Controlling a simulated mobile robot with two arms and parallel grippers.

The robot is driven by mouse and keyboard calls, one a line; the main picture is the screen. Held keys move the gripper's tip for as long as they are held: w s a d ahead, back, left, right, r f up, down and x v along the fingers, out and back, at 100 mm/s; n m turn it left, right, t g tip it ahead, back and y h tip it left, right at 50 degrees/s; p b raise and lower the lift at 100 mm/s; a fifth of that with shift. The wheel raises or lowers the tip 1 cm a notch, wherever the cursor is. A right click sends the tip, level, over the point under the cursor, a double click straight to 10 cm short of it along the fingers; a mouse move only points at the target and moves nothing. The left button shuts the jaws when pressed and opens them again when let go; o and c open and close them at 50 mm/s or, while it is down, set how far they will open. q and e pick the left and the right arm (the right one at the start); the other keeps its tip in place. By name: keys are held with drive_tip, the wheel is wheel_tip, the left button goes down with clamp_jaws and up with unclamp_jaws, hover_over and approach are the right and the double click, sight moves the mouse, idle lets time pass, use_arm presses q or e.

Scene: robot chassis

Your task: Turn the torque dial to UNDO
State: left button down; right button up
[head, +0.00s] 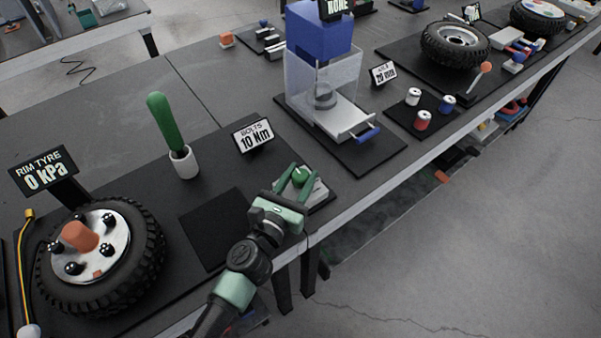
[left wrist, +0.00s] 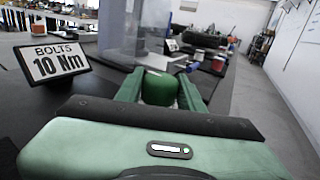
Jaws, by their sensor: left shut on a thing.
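The torque dial is a green round knob (head: 300,176) on a light plate (head: 318,194) near the table's front edge. My left gripper (head: 298,178) is shut on the dial, one finger on each side. In the left wrist view the green dial (left wrist: 159,88) sits between the two green fingers. The dial's markings are hidden, so I cannot tell where it points. My right gripper is not in view.
A tyre with a rim (head: 143,262) lies at the left. A green-handled tool (head: 165,122) stands upright in a white cup (head: 184,162). A clear-walled press with a blue top (head: 318,32) stands behind the dial. An empty black mat (head: 215,225) lies left of my gripper.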

use_arm(q)
drive_tip(key=shift+a+r+m+g+h+p, duration=0.15)
drive_tip(key=shift+m+g+h+p, duration=0.45)
drive_tip(key=shift+m+h, duration=0.3)
drive_tip(key=shift+w+m+g+h, duration=0.1)
drive_tip(key=shift+m+g+h, duration=0.55)
drive_tip(key=shift+h, duration=0.45)
drive_tip(key=shift+f+m+g+h, duration=0.2)
drive_tip(key=shift+m+g+h, duration=0.35)
drive_tip(key=shift+g+h, duration=0.15)
drive_tip(key=shift+m+g+h+b, duration=0.45)
drive_tip(key=shift+m+g+h, duration=0.35)
drive_tip(key=shift+g, duration=0.15)
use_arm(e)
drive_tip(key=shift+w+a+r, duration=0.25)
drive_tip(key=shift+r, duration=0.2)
use_arm(q)
drive_tip(key=c, duration=0.9)
unclamp_jaws()
drive_tip(key=shift+r, duration=0.1)
